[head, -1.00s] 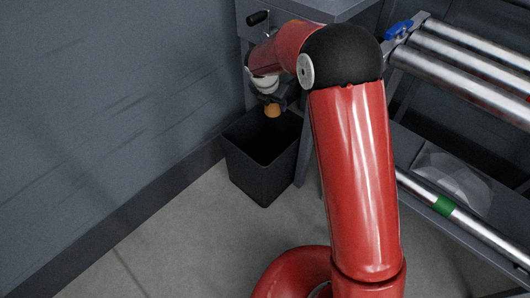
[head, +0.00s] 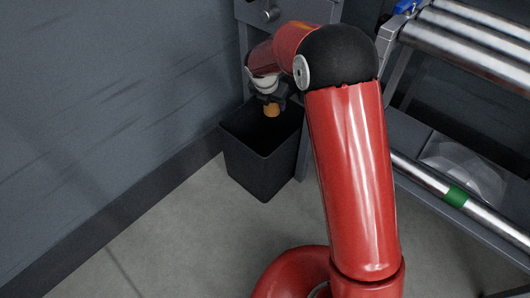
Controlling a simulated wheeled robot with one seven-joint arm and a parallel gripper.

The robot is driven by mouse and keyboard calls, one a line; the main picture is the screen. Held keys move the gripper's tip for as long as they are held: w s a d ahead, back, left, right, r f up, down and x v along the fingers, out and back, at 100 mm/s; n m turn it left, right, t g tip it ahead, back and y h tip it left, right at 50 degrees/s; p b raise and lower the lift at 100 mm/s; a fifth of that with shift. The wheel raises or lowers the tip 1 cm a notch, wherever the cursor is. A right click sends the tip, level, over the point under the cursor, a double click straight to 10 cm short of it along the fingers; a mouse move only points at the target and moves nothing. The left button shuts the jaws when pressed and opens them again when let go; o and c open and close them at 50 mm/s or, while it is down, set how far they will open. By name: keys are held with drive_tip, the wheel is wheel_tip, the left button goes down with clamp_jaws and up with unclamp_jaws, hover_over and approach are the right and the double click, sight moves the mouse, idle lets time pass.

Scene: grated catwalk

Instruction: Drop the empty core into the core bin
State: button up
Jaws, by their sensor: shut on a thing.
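The core bin (head: 262,174) is a dark, open-topped square bin on the floor in the head view, in the corner between the wall and the grey stand. My gripper (head: 271,101) points down over the bin's opening. It is shut on the empty core (head: 271,111), a small orange-brown piece whose lower end shows below the fingers. The core appears at about the level of the bin's rim; I cannot tell whether it is above or slightly inside. The bin's inside is too dark to make out.
Metal rollers (head: 470,58) on a frame are at the right, with a lower bar (head: 425,178) bearing a green band (head: 455,196). The grey wall (head: 100,100) is at the left. The floor (head: 190,240) in front is clear.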

drive_tip(key=o, duration=1)
drive_tip(key=shift+r, duration=0.1)
drive_tip(key=d+p+v, duration=0.1)
drive_tip(key=p+v, duration=0.1)
drive_tip(key=v, duration=0.3)
drive_tip(key=s+a, duration=0.2)
drive_tip(key=s, duration=0.1)
drive_tip(key=s+a, duration=0.2)
drive_tip(key=s, duration=0.2)
drive_tip(key=s+a, duration=0.2)
drive_tip(key=s, duration=0.2)
